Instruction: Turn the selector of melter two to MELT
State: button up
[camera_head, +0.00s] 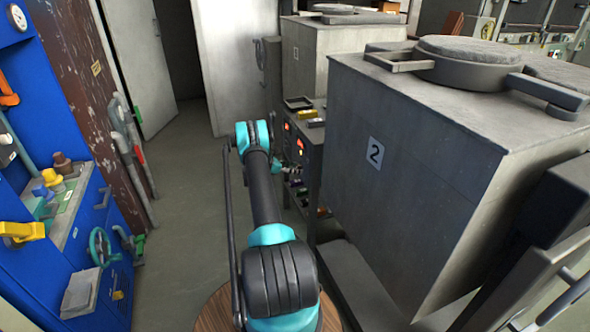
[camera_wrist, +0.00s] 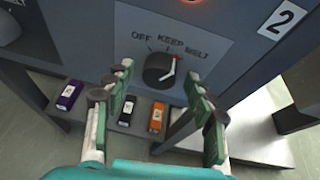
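The selector (camera_wrist: 158,68) is a round dark knob with a white pointer mark, on a grey panel labelled OFF, KEEP and MELT. The mark points up and right, on the KEEP–MELT side; its exact setting is hard to tell. A "2" plate (camera_wrist: 282,18) is at the panel's upper right. Melter two (camera_head: 420,190) is the large grey box at right in the head view. My gripper (camera_wrist: 159,75) is open, its green-padded fingers apart, with the knob between the fingertips in the picture. Contact is not visible.
Below the panel lie a purple box (camera_wrist: 69,95), a black box (camera_wrist: 125,112) and an orange box (camera_wrist: 157,117). Another knob (camera_wrist: 10,28) is at far left. A blue cabinet (camera_head: 25,140) stands left in the head view. The floor (camera_head: 190,190) between is clear.

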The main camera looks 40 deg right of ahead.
jog(key=c, duration=1)
jog(key=shift+s+m+t, duration=0.1)
jog(key=shift+m+t, duration=0.6)
jog(key=shift+m, duration=0.3)
jog(key=shift+c, duration=0.2)
jog(key=o, duration=1.2)
jog(key=shift+c, duration=0.2)
jog(key=shift+a, duration=0.15)
jog(key=v, duration=1.1)
jog(key=shift+a, duration=0.45)
